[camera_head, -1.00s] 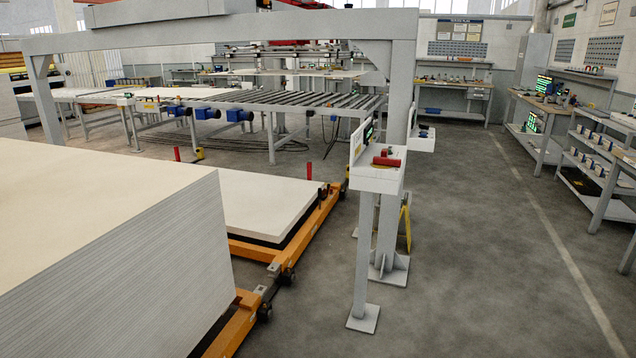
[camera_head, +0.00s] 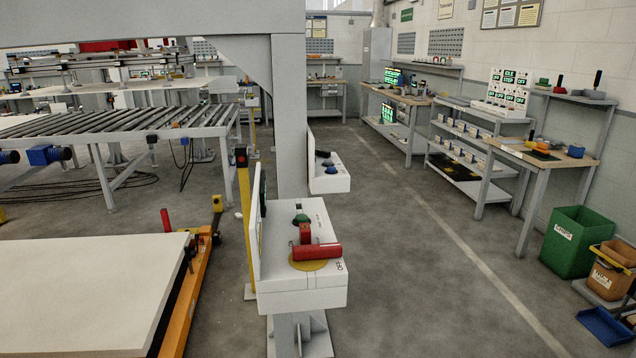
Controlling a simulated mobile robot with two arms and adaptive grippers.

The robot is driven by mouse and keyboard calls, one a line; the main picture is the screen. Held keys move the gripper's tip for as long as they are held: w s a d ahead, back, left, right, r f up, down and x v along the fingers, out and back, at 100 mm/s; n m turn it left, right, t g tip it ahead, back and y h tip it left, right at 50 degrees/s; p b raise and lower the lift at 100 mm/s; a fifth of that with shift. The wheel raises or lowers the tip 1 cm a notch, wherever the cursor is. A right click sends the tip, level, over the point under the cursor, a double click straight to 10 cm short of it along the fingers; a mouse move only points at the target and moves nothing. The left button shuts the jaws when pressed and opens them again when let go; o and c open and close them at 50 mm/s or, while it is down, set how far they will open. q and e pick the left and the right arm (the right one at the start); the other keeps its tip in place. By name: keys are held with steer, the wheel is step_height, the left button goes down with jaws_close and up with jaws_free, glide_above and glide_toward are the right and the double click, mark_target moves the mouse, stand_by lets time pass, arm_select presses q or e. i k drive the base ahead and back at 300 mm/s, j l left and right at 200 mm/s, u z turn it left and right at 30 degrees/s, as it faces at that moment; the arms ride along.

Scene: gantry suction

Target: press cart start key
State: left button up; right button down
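A white control box (camera_head: 300,298) on a grey post stands near the centre of the head view. On its top are a red rotary handle (camera_head: 316,251) over a yellow disc, a dark green button behind it, and a label reading OFF. A second white control box (camera_head: 330,182) stands behind it, with a blue button (camera_head: 330,169) and a dark part on top. I cannot tell which control is the cart start key. Neither of my grippers shows in the view.
An orange cart rail (camera_head: 188,300) and a low pale board stack (camera_head: 90,290) lie at left. A gantry post (camera_head: 289,120) rises behind the near box. A roller conveyor (camera_head: 120,118) is at back left. Benches and a green bin (camera_head: 572,240) line the right; the floor between is clear.

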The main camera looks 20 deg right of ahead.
mark_target(301, 217)
steer(key=i+j+z, duration=0.25)
steer(key=i, duration=0.15)
steer(key=i+j+z, duration=0.2)
steer(key=i, duration=0.2)
